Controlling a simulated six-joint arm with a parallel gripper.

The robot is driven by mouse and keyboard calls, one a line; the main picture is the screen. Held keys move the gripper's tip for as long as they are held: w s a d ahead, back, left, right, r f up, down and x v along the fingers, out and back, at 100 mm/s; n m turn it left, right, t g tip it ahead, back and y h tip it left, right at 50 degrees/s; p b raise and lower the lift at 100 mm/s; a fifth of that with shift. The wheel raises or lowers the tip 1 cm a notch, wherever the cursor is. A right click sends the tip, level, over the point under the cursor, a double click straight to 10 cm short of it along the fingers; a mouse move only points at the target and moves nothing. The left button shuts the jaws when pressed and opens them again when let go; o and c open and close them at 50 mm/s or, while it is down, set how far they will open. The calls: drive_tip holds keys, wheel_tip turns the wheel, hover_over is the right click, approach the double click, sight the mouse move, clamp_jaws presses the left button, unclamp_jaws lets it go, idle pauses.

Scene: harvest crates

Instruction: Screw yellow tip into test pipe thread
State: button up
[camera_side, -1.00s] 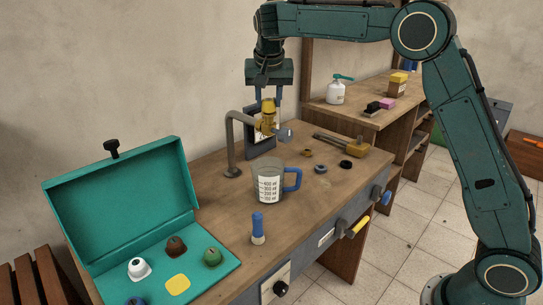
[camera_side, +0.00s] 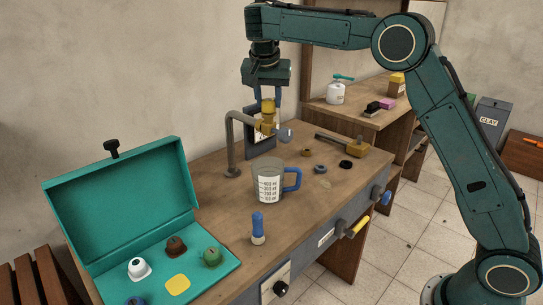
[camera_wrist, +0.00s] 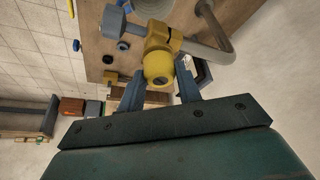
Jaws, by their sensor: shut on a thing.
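The yellow tip (camera_side: 267,104) sits on top of the brass fitting (camera_side: 264,127) at the end of the bent grey test pipe (camera_side: 231,145). My gripper (camera_side: 267,108) points down from above and is shut on the yellow tip. In the wrist view the yellow tip (camera_wrist: 158,70) lies between my two fingers, with the grey pipe (camera_wrist: 218,50) curving off to the right. The thread is hidden, so I cannot tell how deep the tip sits. A blue-grey handle (camera_side: 284,135) sticks out beside the fitting.
A measuring jug (camera_side: 267,186) with a blue handle stands in front of the pipe. An open teal case (camera_side: 120,205) is at left. A brass-headed tool (camera_side: 350,145) and small rings (camera_side: 320,169) lie to the right. A dark framed thing (camera_side: 250,148) stands behind the pipe.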

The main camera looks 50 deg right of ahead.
drive_tip(key=o, duration=0.6)
drive_tip(key=shift+c, duration=0.2)
drive_tip(key=shift+n+t+y, duration=0.3)
drive_tip(key=shift+n, duration=0.9)
drive_tip(key=shift+n, duration=0.5)
drive_tip(key=shift+n+t+y, duration=0.4)
drive_tip(key=shift+n, duration=0.4)
drive_tip(key=shift+d, duration=0.1)
